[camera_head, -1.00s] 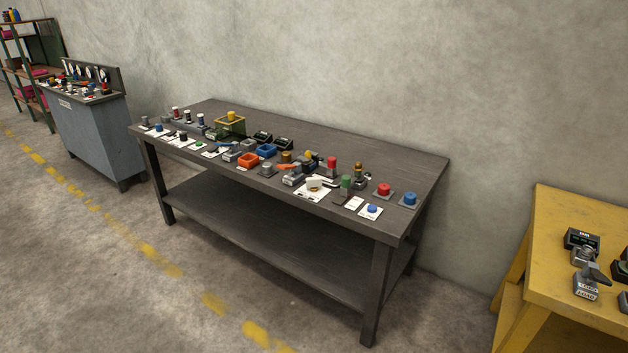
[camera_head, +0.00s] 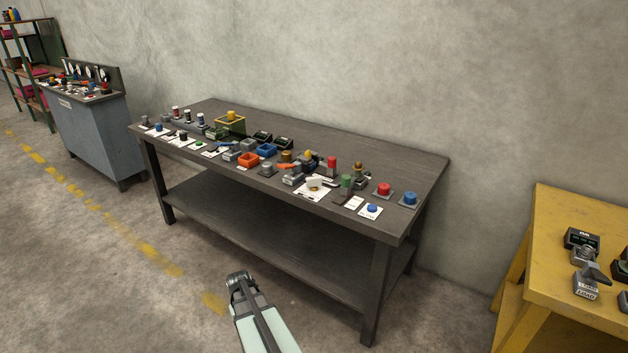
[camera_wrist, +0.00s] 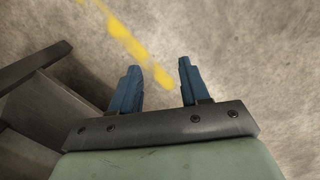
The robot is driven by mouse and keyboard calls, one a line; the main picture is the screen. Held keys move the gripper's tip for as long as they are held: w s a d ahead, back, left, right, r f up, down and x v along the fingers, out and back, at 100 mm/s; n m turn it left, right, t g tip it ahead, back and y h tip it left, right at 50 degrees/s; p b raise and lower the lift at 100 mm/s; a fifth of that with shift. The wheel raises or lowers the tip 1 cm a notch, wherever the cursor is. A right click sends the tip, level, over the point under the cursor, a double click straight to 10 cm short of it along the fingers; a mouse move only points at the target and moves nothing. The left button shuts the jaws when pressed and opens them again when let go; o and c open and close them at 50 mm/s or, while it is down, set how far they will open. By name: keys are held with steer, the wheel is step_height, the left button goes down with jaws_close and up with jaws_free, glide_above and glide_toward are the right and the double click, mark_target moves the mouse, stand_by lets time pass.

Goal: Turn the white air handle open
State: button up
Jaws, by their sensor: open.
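A small white handle (camera_head: 315,183) sits on a white plate (camera_head: 313,194) near the front edge of the dark table, right of its middle. It is small in the head view, and I cannot tell its exact angle or read the plate. My gripper shows in the wrist view (camera_wrist: 158,85) with two blue fingers apart and nothing between them. It points down over bare floor. In the head view my arm is in front of the table, below and away from the white handle; the fingers are not visible there.
The dark table (camera_head: 420,171) is crowded with knobs, buttons and small boxes. A red button (camera_head: 383,189), a blue button (camera_head: 372,208) and a green knob (camera_head: 346,182) stand near the handle. A yellow table (camera_head: 560,210) is at right. The floor in front is clear.

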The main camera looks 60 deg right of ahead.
steer(key=w+d+r+m+t+h, duration=0.1)
steer(key=w+d+r, duration=0.4)
steer(key=d+r, duration=0.5)
steer(key=w+d+r+m+t+h, duration=0.1)
steer(key=w+d+r, duration=0.45)
steer(key=d, duration=0.85)
step_height(320, 180, up, 26)
steer(key=m+g+h, duration=0.2)
steer(key=m+g, duration=0.1)
steer(key=m, duration=0.8)
glide_above(314, 178)
steer(key=w+a, duration=0.2)
steer(key=w, duration=0.4)
steer(key=s+f+m, duration=0.2)
steer(key=f, duration=0.2)
steer(key=s+d+f+m, duration=0.1)
steer(key=f+m, duration=0.2)
steer(key=f, duration=0.1)
steer(key=s+d+f+m+g, duration=0.1)
steer(key=s+f+m, duration=0.1)
steer(key=f+m, duration=0.1)
steer(key=shift+x, duration=0.85)
steer(key=shift+s, duration=0.15)
steer(key=shift+r, duration=0.1)
jaws_close()
